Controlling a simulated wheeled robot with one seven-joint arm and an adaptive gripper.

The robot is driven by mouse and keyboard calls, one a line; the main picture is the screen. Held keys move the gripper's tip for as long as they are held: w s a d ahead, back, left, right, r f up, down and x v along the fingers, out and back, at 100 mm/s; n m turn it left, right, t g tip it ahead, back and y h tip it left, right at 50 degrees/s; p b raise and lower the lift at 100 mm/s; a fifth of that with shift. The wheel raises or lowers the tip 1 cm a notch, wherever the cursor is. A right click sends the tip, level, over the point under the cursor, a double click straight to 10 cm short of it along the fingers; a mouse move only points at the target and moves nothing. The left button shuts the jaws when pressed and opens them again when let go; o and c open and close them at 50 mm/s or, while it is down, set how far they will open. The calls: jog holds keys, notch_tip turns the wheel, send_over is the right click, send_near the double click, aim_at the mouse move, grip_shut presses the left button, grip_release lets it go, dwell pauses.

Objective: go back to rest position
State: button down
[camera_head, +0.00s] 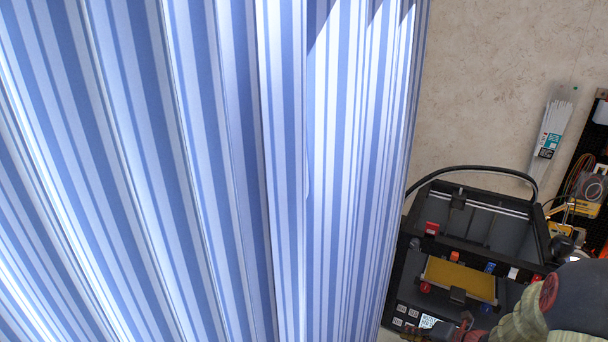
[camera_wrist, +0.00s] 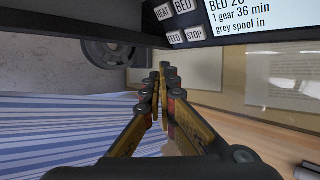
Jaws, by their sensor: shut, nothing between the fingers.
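My gripper (camera_wrist: 163,78) is shut in the wrist view, its two fingers meeting with nothing between them. It points ahead, below a dark machine panel, and touches nothing that I can make out. In the head view my arm comes in at the lower right, in front of the 3D printer (camera_head: 484,222); the fingertips cannot be made out clearly there.
A blue-and-white striped curtain (camera_head: 220,150) fills the head view's left and middle. A panel display (camera_wrist: 270,18) and a dark round spool-like part (camera_wrist: 113,52) show in the wrist view. A bag of white ties (camera_head: 552,125) hangs on the wall.

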jog(key=s+a+r+n+g, duration=0.3)
jog(key=s+a+n, duration=0.3)
jog(key=n, duration=0.6)
jog(key=s+a+r+n+g, duration=0.3)
jog(key=s+n, duration=0.6)
jog(key=n, duration=0.3)
jog(key=s+a+r+n+t+h, duration=0.1)
jog(key=s+a+r+n+h, duration=0.1)
jog(key=s+r+n, duration=0.3)
jog(key=s+a+r+n+t+h, duration=0.1)
jog(key=s+a+r+n+h, duration=0.2)
jog(key=r+n, duration=1.1)
notch_tip(320, 180, up, 2)
jog(key=s+a, duration=0.1)
jog(key=s, duration=0.1)
jog(key=shift+s+a+r+n+t, duration=0.2)
jog(key=shift+s+r+n+t, duration=0.1)
jog(key=shift+t, duration=0.1)
